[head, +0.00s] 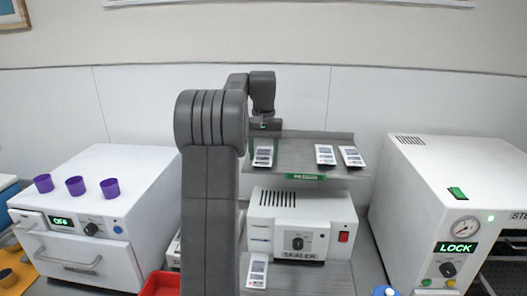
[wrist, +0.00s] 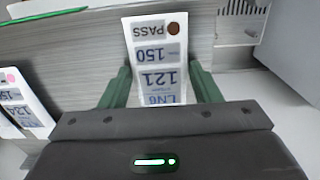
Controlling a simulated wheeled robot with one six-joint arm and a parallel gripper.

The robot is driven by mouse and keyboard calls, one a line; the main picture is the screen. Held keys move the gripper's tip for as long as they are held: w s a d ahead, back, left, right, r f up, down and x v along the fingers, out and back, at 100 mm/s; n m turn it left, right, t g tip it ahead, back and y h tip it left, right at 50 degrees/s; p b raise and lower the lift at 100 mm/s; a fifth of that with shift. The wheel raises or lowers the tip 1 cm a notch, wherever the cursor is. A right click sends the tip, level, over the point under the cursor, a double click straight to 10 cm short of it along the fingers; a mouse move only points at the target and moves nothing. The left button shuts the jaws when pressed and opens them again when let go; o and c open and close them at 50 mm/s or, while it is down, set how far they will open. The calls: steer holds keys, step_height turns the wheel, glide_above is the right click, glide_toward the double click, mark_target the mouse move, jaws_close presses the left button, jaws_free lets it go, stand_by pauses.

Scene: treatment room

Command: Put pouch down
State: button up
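My gripper (wrist: 160,76) has its two green fingers against the long sides of a white pouch (wrist: 155,55) marked PASS, 150 and 121.
Two more pouches (head: 325,154) (head: 351,156) lie at the shelf's right end. A sealer (head: 300,222) stands below, with another pouch (head: 257,273) in front. A locked steriliser (head: 430,195) is at right. A white unit with purple cups (head: 76,187) is at left. The shelf middle is clear.

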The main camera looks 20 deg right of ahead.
mark_target(263, 154)
steer(key=shift+o, duration=1.3)
steer(key=shift+r, duration=3.95)
steer(key=shift+f, duration=0.1)
step_height(263, 154, down, 8)
steer(key=shift+r, duration=2.4)
steer(key=shift+f, duration=0.1)
